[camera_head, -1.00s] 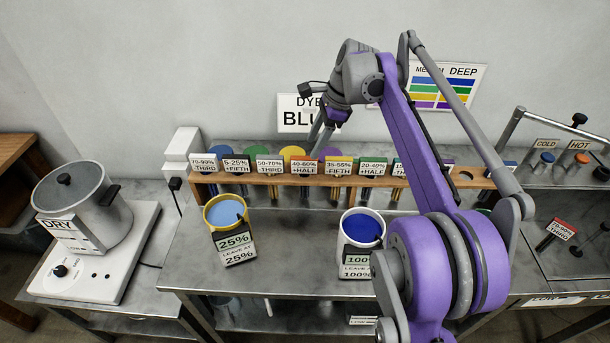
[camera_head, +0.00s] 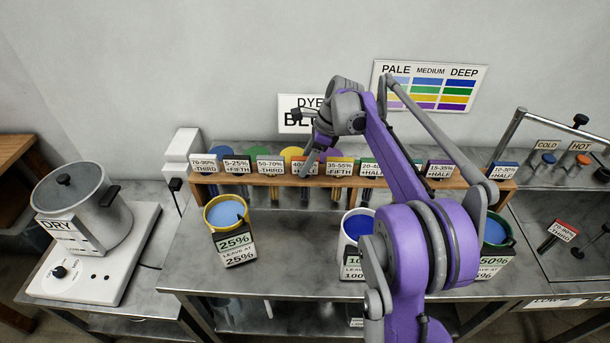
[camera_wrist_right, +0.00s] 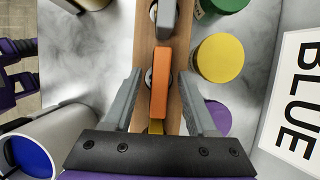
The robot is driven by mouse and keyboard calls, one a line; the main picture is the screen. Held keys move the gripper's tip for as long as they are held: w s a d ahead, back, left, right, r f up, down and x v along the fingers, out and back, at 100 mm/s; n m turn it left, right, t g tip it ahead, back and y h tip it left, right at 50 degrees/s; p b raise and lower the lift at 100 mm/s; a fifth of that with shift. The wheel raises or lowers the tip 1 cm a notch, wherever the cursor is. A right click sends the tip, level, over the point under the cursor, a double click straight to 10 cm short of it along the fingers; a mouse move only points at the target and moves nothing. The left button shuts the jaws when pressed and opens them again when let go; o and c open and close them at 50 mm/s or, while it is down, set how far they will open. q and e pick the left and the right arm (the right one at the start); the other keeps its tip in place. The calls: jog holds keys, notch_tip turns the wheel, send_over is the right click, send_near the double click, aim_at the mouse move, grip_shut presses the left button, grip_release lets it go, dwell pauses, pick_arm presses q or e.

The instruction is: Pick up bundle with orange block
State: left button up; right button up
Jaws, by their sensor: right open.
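The orange block (camera_wrist_right: 159,85) shows in the right wrist view, lying along the wooden rack (camera_wrist_right: 179,60). My right gripper (camera_wrist_right: 161,85) is open, with one grey finger on each side of the block. In the head view my right gripper (camera_head: 309,162) is low over the middle of the rack, in front of the card with 40-60%. The bundle below the block is mostly hidden; a bit of yellow (camera_wrist_right: 156,127) shows under it. My left gripper is not in view.
A grey block (camera_wrist_right: 166,18) stands just beyond the orange one on the rack. Yellow (camera_wrist_right: 220,58) and green discs are close beside it. A light-blue dye bucket (camera_head: 224,212) and a dark-blue dye bucket (camera_head: 358,225) stand in front of the rack. Bare table lies between them.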

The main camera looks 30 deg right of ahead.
jog(key=shift+a+f, duration=0.15)
jog(key=shift+f, duration=0.2)
grip_shut()
jog(key=shift+r, duration=0.1)
